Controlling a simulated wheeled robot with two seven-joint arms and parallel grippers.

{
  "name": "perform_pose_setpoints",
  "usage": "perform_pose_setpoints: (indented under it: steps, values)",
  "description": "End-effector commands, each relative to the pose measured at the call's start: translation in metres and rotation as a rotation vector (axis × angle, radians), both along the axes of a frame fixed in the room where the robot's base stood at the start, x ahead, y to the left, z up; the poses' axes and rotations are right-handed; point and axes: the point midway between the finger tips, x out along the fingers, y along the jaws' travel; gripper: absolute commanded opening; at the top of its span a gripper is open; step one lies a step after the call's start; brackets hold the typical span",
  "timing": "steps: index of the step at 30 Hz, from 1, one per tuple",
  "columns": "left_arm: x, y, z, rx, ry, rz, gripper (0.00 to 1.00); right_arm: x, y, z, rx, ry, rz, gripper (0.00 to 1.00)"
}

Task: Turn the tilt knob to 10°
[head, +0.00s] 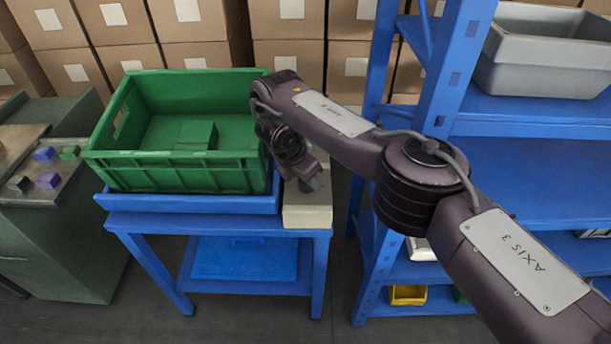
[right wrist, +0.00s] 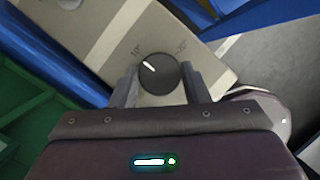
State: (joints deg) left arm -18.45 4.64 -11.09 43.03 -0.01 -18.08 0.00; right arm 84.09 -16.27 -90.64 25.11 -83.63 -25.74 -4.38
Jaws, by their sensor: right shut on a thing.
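The tilt knob (right wrist: 160,78) is a round black dial with a white pointer line, on the face of a beige control box (right wrist: 95,45). The pointer aims to the upper left in the right wrist view, roughly towards the left printed mark. In the head view the box (head: 308,213) stands at the table's right end and my right wrist hides the knob. My left gripper is not in view.
A green crate (head: 175,178) stands in a blue tray (head: 190,204) on a blue table (head: 205,223), just left of my right wrist. A blue shelf rack (head: 540,130) with a grey bin (head: 545,70) is at the right. Cardboard boxes (head: 125,60) line the back.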

Motion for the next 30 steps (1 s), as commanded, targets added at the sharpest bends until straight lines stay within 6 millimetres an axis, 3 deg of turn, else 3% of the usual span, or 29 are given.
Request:
perform_pose_setpoints:
  steps: [11, 12, 17, 26, 30]
  values:
    - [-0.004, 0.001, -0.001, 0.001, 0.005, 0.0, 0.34, 0.001, -0.001, 0.001, -0.001, -0.003, -0.006, 0.19]
    - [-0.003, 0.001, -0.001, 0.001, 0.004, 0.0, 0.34, 0.001, -0.001, 0.001, -0.001, -0.003, -0.006, 0.43]
    - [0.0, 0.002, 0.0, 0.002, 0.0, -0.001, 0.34, 0.001, -0.001, 0.001, -0.001, -0.002, -0.005, 0.64]
    - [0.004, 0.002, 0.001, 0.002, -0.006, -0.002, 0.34, 0.0, 0.0, 0.002, 0.0, -0.001, -0.004, 0.64]
    - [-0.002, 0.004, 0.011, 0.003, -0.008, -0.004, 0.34, -0.002, 0.002, 0.013, -0.001, -0.002, -0.003, 0.64]
